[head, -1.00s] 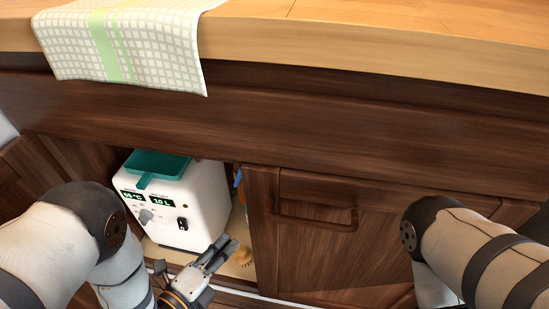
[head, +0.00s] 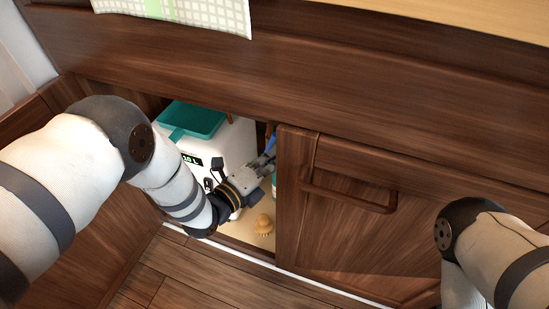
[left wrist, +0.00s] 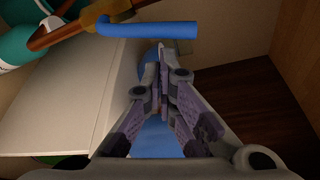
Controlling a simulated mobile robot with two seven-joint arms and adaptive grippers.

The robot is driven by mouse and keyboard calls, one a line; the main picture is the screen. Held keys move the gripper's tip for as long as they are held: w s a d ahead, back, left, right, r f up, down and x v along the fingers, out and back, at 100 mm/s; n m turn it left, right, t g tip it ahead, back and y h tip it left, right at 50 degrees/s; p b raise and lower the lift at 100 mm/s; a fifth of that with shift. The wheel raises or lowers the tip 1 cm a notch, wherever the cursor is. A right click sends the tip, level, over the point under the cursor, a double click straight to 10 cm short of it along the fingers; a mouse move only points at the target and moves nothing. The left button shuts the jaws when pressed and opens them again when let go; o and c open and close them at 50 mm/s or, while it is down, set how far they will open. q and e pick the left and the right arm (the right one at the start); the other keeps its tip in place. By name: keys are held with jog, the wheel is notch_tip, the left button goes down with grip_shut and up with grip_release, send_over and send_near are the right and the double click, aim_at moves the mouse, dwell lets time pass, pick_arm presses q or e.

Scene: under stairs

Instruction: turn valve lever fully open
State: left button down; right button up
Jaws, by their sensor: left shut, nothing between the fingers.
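The blue valve lever (head: 270,145) shows just beyond my left gripper, inside the open cupboard bay. In the left wrist view the lever (left wrist: 150,29) is a bent blue handle pointing right from a brass valve (left wrist: 115,10) on a copper pipe (left wrist: 55,36). My left gripper (head: 268,166) is inside the bay; in the left wrist view its fingers (left wrist: 164,62) are together and empty, just below the lever's free end in the picture. A small gap seems to separate them, but contact is hard to judge. My right gripper is out of view.
A white appliance (head: 231,140) with a teal tray (head: 196,119) stands left of the gripper. A yellow-brown knobbed object (head: 262,226) sits on the cupboard floor. A closed door with a handle (head: 350,190) bounds the right. Blue material (left wrist: 155,140) shows behind the fingers.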

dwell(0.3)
pick_arm(q)
jog(key=a+n, duration=0.1)
jog(key=r+n, duration=0.1)
jog(key=shift+w+a+r+n+h+p, duration=0.1)
jog(key=shift+w+a+n+h+p, duration=0.2)
jog(key=shift+w+a+p, duration=0.1)
